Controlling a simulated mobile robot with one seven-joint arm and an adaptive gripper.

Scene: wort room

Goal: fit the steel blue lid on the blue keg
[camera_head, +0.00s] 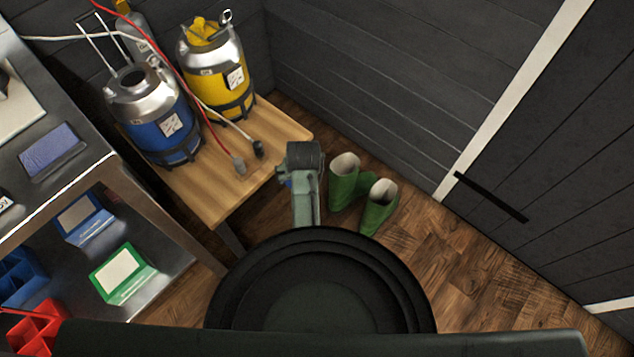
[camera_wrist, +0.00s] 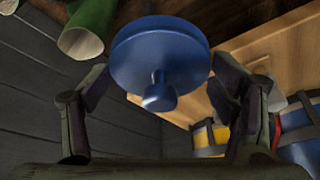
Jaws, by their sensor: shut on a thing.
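The blue keg (camera_head: 165,130) stands upright on the wooden table at the left, its steel top showing a dark round opening. The steel blue lid (camera_wrist: 160,50), a round disc with a knob, is between the two fingers of my gripper (camera_wrist: 158,82) in the wrist view. The gripper is shut on the lid by its rim, with the knob towards the camera. In the head view my arm hides most of the gripper, right of the table; only a small blue patch shows there. The blue keg also shows at the wrist view's right edge (camera_wrist: 302,140).
A yellow keg (camera_head: 218,75) with a yellow top stands behind the blue keg. A steel bench (camera_head: 85,155) is at left.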

